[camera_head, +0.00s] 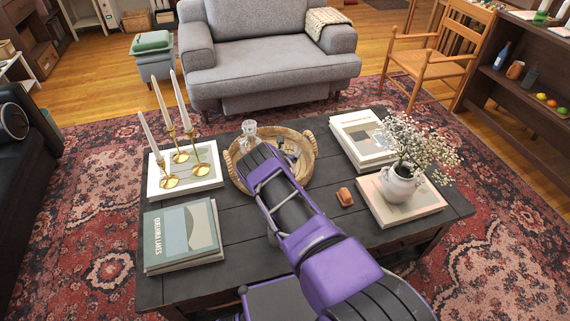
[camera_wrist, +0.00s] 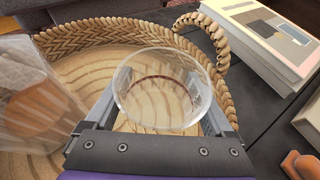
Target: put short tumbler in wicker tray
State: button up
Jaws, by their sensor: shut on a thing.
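The short tumbler (camera_wrist: 163,88) is clear glass and sits between the fingers of my gripper (camera_wrist: 160,112) in the wrist view. My gripper is shut on it, over the inside of the wicker tray (camera_wrist: 235,100). The tray is round and woven, with loop handles, and stands on the dark coffee table; its rim shows in the head view (camera_head: 312,168). I cannot tell whether the tumbler's base touches the tray floor. In the head view my arm hides much of the tray and most of the tumbler.
A clear glass vessel (camera_wrist: 38,105) stands in the tray left of the tumbler. Candlesticks on a book (camera_head: 187,178) are left of the tray, more books (camera_head: 182,236) nearer. Right are books (camera_head: 358,138), a flower vase (camera_head: 400,185) and a small orange-brown object (camera_head: 345,197).

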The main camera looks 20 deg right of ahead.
notch_tip(320, 180, down, 5)
jog(key=shift+b, duration=0.95)
jog(key=o, duration=1.4)
jog(key=shift+f, duration=0.1)
jog(key=shift+r, duration=0.2)
jog(key=p+v, duration=0.6)
jog(key=v, duration=0.4)
jog(key=shift+s+a+r, duration=0.2)
jog(key=shift+s, duration=0.1)
jog(key=shift+s+a+r, duration=0.2)
jog(key=shift+s+a, duration=0.1)
jog(key=shift+s, duration=0.15)
